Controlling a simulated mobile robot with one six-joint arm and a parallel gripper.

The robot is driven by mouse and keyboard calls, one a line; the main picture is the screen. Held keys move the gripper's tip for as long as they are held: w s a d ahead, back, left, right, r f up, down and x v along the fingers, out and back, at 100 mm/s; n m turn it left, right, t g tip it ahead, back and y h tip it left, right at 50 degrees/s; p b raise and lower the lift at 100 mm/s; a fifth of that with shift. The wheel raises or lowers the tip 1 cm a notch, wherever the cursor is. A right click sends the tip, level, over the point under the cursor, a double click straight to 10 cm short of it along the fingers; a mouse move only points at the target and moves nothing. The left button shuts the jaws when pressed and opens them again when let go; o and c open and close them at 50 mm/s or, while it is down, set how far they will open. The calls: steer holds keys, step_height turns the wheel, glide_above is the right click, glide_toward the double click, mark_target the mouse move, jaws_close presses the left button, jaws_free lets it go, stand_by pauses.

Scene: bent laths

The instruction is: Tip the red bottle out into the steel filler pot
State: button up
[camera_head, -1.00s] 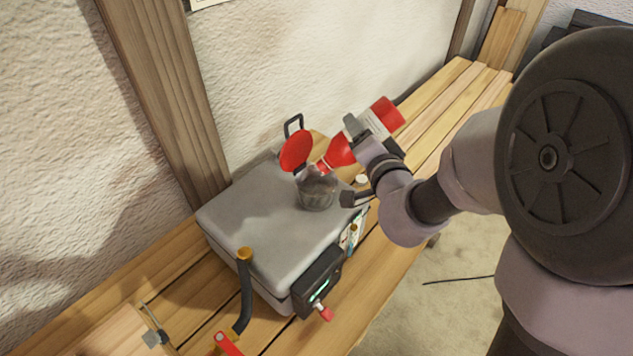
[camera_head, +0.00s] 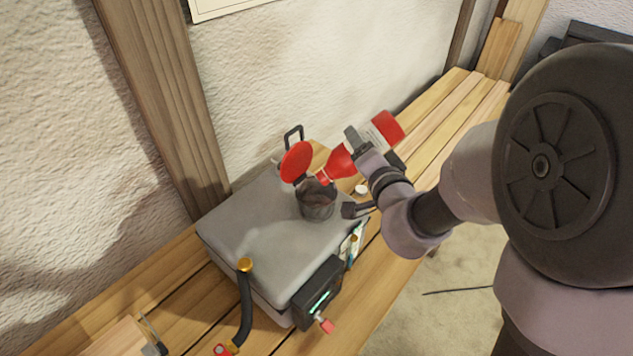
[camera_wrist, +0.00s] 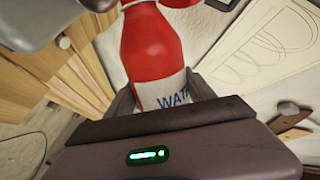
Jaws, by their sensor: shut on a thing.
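The red bottle (camera_head: 343,161) with a white label is tilted, its neck pointing down and left at the mouth of the steel filler pot (camera_head: 317,203). My gripper (camera_head: 372,150) is shut around the bottle's labelled body. In the wrist view the bottle (camera_wrist: 151,45) lies between the fingers, with part of its label lettering showing. The pot stands upright on a grey box, its red lid (camera_head: 296,161) swung open and its dark handle (camera_head: 357,209) to the right. Whether liquid is flowing cannot be told.
The grey box (camera_head: 265,235) has a dark control unit (camera_head: 318,293) on its front and a black hose (camera_head: 245,305) at its left. A small white cap (camera_head: 361,189) lies behind the pot's handle. Wooden planks run along the bench, with a post and wall behind.

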steer(key=w+d+f+m+g+y+p, duration=0.2)
steer(key=d+f+m+y+p, duration=0.15)
steer(key=f+m, duration=0.5)
steer(key=m+y, duration=0.1)
steer(key=m, duration=0.3)
steer(key=s+a+r+m+y, duration=0.1)
steer(key=m, duration=0.3)
steer(key=a+r+m+t+y, duration=0.1)
steer(key=m, duration=0.3)
steer(key=shift+s+a+r+y, duration=0.1)
steer(key=shift+s+a+y, duration=0.1)
steer(key=shift+y, duration=0.15)
